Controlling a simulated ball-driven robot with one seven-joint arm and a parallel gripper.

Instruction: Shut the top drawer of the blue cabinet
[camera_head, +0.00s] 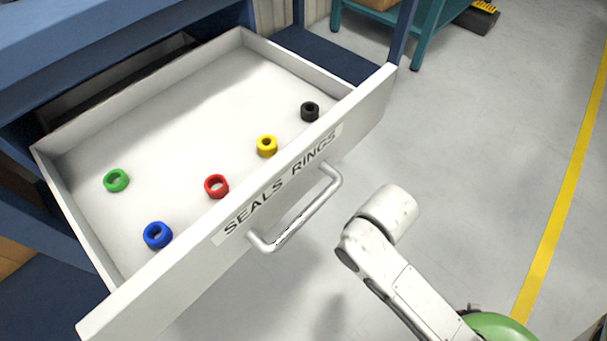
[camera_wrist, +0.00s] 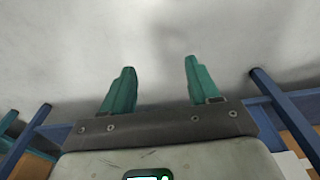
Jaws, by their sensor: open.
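The blue cabinet (camera_head: 110,35) fills the upper left of the head view. Its white drawer (camera_head: 365,105) is pulled far out, with a "SEALS RINGS" label and a silver bar handle (camera_head: 305,213) on its front. My gripper (camera_wrist: 158,68) shows in the wrist view with its two green fingers wide apart and nothing between them. A plain pale grey surface lies beyond the fingertips; I cannot tell whether it is floor or drawer. In the head view my arm is right of the handle, and the fingers are not visible there.
A teal table (camera_head: 427,30) stands at the back. Grey floor (camera_head: 490,130) is clear to the right, with a yellow line (camera_head: 568,185).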

